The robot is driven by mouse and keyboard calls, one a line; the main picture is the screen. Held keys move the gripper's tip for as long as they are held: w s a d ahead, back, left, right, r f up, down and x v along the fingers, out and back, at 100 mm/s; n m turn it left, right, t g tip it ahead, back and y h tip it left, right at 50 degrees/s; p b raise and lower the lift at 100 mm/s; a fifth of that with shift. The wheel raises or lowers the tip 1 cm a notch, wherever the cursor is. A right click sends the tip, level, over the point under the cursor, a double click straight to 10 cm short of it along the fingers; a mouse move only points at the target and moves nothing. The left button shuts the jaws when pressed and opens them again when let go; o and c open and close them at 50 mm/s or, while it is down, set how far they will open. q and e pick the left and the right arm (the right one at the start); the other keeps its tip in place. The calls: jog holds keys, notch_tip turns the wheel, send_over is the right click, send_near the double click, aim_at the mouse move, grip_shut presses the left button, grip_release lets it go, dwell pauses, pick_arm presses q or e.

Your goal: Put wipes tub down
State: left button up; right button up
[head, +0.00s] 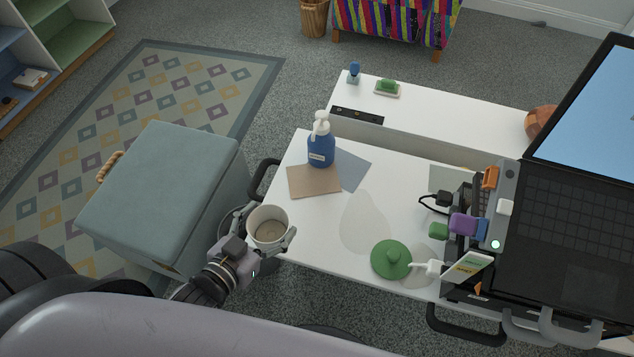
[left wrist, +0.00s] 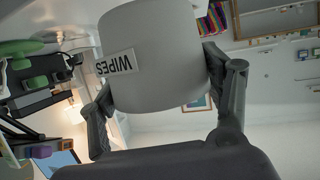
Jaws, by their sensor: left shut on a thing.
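The wipes tub (head: 268,228) is a whitish, open-topped cylinder at the left edge of the white tabletop in the head view. In the left wrist view the tub (left wrist: 165,55) fills the middle, with its WIPES label upside down in the picture. My left gripper (head: 262,238) is shut on the tub, with a finger on either side; both fingers also show in the left wrist view. The tub's base is hidden in the head view, and I cannot tell its height against the tabletop. My right gripper is not in view.
Bare surface lies in the middle. A grey-green padded box (head: 160,185) stands left.

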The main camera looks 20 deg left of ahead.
pick_arm(q)
jog(key=shift+w+a, duration=0.1)
jog(key=shift+w, duration=0.15)
jog(key=w+d, duration=0.1)
jog(key=w, duration=0.4)
jog(key=w+d, duration=0.1)
jog(key=w, duration=0.4)
jog(key=w+d, duration=0.1)
jog(key=w, duration=0.5)
jog(key=shift+w+d+f+p, duration=0.1)
jog(key=shift+d+p, duration=0.25)
jog(key=shift+p, duration=0.05)
jog(key=shift+w, duration=0.25)
jog(key=shift+f, duration=1.8)
jog(key=shift+f+b, duration=0.1)
jog(key=shift+b, duration=0.25)
jog(key=o, duration=1.1)
